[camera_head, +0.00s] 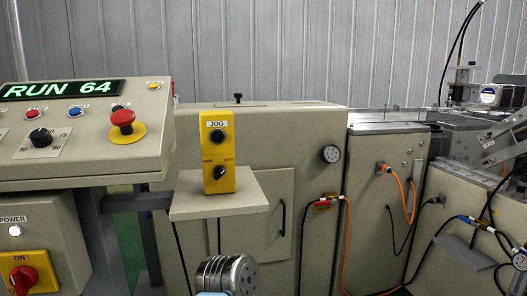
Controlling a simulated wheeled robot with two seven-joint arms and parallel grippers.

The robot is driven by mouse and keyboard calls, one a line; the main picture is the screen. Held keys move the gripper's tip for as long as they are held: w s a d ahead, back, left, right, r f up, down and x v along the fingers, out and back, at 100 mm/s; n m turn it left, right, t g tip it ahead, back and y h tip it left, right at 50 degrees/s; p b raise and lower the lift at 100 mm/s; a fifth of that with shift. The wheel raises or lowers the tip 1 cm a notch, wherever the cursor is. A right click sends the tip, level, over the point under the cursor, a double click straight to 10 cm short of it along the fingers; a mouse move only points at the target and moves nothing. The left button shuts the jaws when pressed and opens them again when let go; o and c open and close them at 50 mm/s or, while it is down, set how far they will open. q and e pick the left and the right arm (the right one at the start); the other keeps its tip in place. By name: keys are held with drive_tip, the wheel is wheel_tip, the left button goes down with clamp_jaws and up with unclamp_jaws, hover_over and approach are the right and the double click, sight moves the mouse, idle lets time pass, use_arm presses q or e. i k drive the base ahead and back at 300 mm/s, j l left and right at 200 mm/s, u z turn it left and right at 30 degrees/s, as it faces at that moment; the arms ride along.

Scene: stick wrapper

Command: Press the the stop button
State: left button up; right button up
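The sloped beige control panel (85,148) stands at the left. It carries a small red button (33,114), a blue button (78,112) to its right, and a big red mushroom button (122,118) on a yellow disc. The labels above the small buttons are too small to read, so I cannot tell from them which one is the stop button. The panel's display (62,88) reads RUN 64. No gripper fingers show. A round grey metal part at the bottom edge looks like a piece of my own arm, well below and right of the panel.
A yellow JOG box (218,152) stands on a small shelf (219,196) right of the panel. Below the panel is a power box with a red ON switch (22,279). Beige machine cabinets (382,170) with orange cables fill the right. The space before the panel is clear.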

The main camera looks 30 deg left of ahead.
sight(32, 114)
drive_tip(key=i+l, duration=0.4)
drive_tip(key=i, duration=0.25)
drive_tip(key=i+l+u, duration=0.1)
drive_tip(key=u, duration=0.4)
drive_tip(key=i+l+u, duration=0.1)
drive_tip(key=l+u, duration=0.15)
drive_tip(key=u, duration=0.25)
drive_tip(key=l+u, duration=0.25)
drive_tip(key=u, duration=0.2)
drive_tip(key=l+u, duration=0.25)
drive_tip(key=u, duration=0.25)
drive_tip(key=l+u, duration=0.25)
drive_tip(key=u, duration=0.25)
drive_tip(key=l+u, duration=0.2)
drive_tip(key=u, duration=0.3)
drive_tip(key=k+l+u, duration=0.15)
drive_tip(key=u, duration=0.35)
